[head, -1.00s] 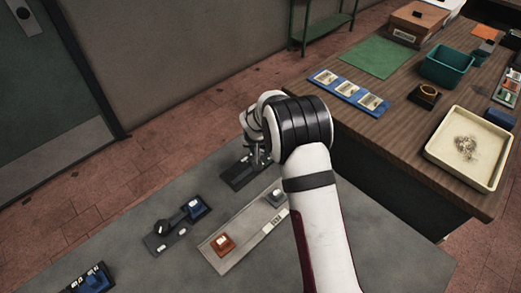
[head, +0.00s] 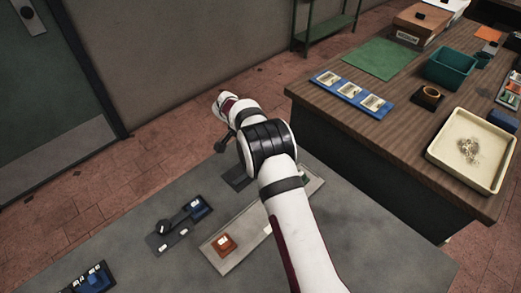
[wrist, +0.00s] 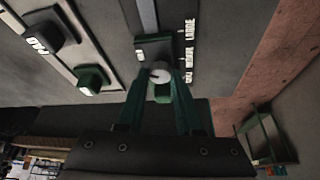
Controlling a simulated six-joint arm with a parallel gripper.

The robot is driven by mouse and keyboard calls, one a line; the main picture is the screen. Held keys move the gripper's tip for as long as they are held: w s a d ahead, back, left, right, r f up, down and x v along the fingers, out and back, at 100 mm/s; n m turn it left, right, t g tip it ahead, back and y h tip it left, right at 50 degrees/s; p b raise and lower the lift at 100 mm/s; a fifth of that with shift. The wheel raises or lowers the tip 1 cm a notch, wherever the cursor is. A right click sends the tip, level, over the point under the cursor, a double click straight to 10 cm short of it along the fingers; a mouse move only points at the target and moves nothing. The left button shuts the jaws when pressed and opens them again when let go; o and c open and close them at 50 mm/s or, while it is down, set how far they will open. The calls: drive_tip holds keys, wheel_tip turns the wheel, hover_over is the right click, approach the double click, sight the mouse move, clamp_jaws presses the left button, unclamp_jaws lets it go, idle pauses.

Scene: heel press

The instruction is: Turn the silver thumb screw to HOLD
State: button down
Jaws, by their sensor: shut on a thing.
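In the wrist view, the silver thumb screw (wrist: 160,72) is a small pale round knob between the green fingertips of my gripper (wrist: 159,80), which is shut on it. I cannot tell which word the screw points to. In the head view, my arm partly covers the dark plate (head: 237,179). The screw cannot be made out there.
The wooden table (head: 355,133) at right holds a blue card strip, a teal bin and a cream tray.

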drive_tip(key=shift+w+m+g, duration=0.1)
drive_tip(key=shift+m+g, duration=0.6)
drive_tip(key=shift+m, duration=1)
drive_tip(key=c, duration=0.6)
unclamp_jaws()
drive_tip(key=shift+o, duration=0.2)
drive_tip(key=w+v, duration=0.1)
drive_tip(key=v, duration=1.1)
drive_tip(key=shift+s+a, duration=0.25)
drive_tip(key=shift+s, duration=0.2)
